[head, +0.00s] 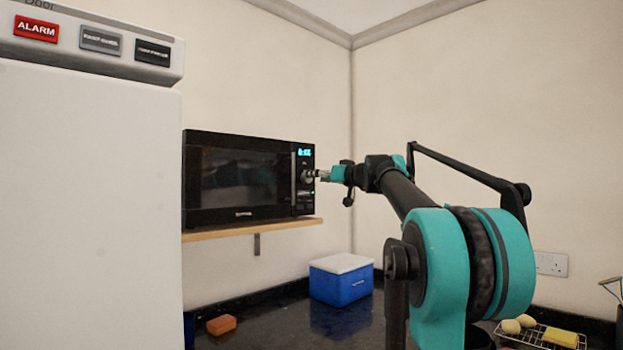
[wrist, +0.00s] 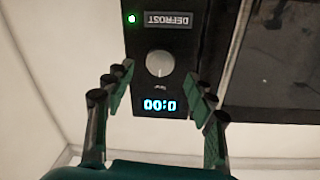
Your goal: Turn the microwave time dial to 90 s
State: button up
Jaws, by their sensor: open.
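The black microwave (head: 240,180) stands on a wooden wall shelf, its door shut. Its round grey time dial (wrist: 159,63) is in the upper middle of the wrist view, where the panel appears upside down. The blue display (wrist: 160,105) beside the dial reads 0:00. A DEFROST button (wrist: 168,19) and a lit green light (wrist: 131,18) are on the dial's other side. My gripper (wrist: 156,88) is open and empty, its fingers on either side of the panel, just short of the dial. In the head view my gripper (head: 322,175) is at the panel, partly hiding the dial.
A tall white cabinet (head: 85,200) with an ALARM button (head: 37,28) stands left of the microwave. The shelf (head: 255,231) runs beneath the microwave. On the dark counter below are a blue cooler (head: 340,287), an orange block (head: 221,325) and a rack with a yellow sponge (head: 560,337).

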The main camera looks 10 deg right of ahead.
jog(key=x, duration=0.3)
jog(key=shift+w+a, duration=0.15)
jog(key=shift+w, duration=0.1)
jog(key=shift+c, duration=0.6)
jog(key=c, duration=1)
jog(key=shift+c, duration=0.2)
